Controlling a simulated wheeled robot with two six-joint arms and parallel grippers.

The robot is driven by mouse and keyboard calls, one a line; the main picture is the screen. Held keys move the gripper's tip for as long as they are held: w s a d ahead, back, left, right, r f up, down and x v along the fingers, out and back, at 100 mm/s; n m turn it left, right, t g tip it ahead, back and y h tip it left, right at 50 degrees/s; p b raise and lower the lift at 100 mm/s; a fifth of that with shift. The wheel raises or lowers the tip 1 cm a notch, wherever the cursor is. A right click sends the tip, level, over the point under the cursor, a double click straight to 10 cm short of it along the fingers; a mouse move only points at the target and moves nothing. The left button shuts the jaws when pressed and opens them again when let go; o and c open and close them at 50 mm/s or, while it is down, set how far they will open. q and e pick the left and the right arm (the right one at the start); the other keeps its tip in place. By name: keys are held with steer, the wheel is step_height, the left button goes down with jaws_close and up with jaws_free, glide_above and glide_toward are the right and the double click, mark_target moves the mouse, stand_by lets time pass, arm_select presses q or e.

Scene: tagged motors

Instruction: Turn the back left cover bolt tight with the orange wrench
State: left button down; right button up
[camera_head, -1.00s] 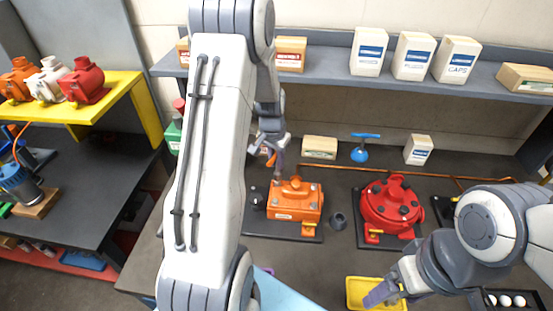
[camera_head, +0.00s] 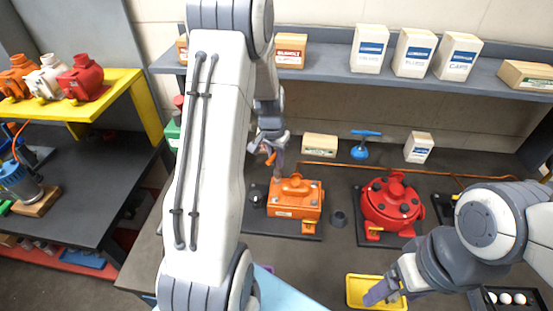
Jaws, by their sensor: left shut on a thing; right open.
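The orange motor (camera_head: 295,198) with its bolted cover sits on a dark base plate on the bench. My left gripper (camera_head: 273,160) is above its back left corner, shut on the orange wrench (camera_head: 270,156), of which only a small part shows. The back left cover bolt is hidden or too small to make out by the gripper. My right gripper (camera_head: 380,293) is open over the yellow tray (camera_head: 357,304) at the front of the bench, apart from the motor.
A red round motor (camera_head: 390,206) stands to the right on its own plate. A small dark cup (camera_head: 339,219) sits between the motors. A shelf (camera_head: 340,71) with boxes runs above the bench.

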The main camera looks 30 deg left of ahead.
arm_select(q)
steer(key=shift+f+b, duration=0.85)
steer(key=shift+f, duration=0.35)
